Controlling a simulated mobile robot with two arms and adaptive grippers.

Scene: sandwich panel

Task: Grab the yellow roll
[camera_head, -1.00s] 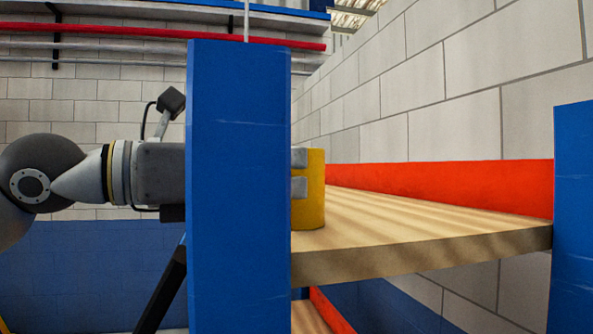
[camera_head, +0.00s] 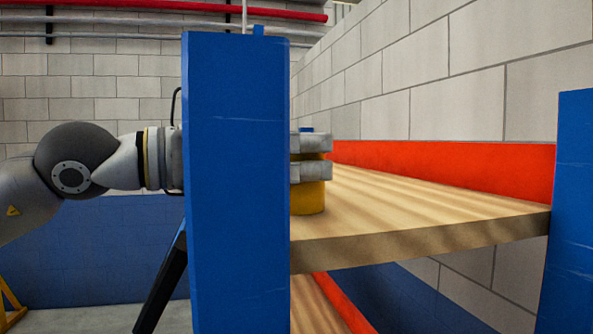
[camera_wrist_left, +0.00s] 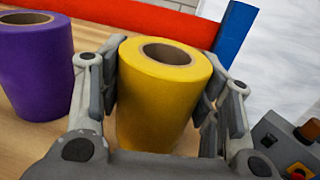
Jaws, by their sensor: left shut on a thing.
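The yellow roll (camera_wrist_left: 160,95) stands upright on the wooden shelf between the fingers of my left gripper (camera_wrist_left: 163,100) in the left wrist view. The fingers touch its two sides, so the gripper is shut on it. In the head view my left gripper's fingers (camera_head: 311,157) reach past the blue post, and the lower part of the yellow roll (camera_head: 307,197) shows below them. The post hides most of the gripper there. My right gripper is not in view.
A purple roll (camera_wrist_left: 36,70) stands left of the yellow roll. The blue post (camera_head: 236,190) stands in front of my left arm. The wooden shelf (camera_head: 420,215) is clear to the right, with a red beam (camera_head: 450,170) behind it. A control box (camera_wrist_left: 285,145) shows at the lower right.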

